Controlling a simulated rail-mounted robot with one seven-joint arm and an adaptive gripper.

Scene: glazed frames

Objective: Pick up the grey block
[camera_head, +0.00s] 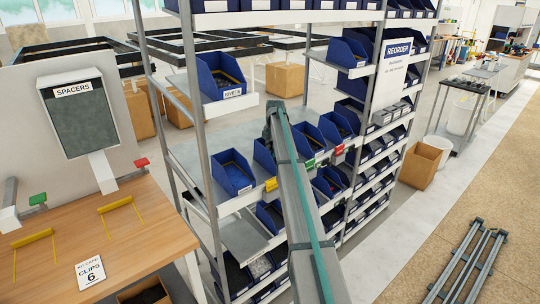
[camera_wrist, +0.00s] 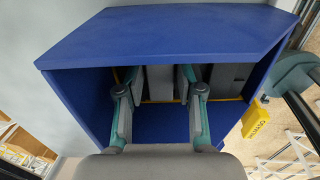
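In the wrist view my gripper (camera_wrist: 160,92) reaches into a blue bin (camera_wrist: 165,35), with its two fingers apart. A grey block (camera_wrist: 158,83) stands between the fingertips, deep in the bin. Narrow gaps show beside it, and I see no clear contact with either finger. Another grey block-like shape (camera_wrist: 231,77) stands to the right of the fingers, inside the bin. In the head view my arm crosses the shelf rack and hides my gripper. A blue bin (camera_head: 263,154) with a yellow tag (camera_head: 271,184) shows just left of the arm.
Blue bins (camera_head: 233,172) stand close on both sides along the rack's shelves. A metal rack post (camera_head: 195,120) rises left of the arm. A wooden bench (camera_head: 110,240) with a SPACERS container (camera_head: 82,115) is at the left. A yellow tag (camera_wrist: 256,117) sits at the bin's right edge.

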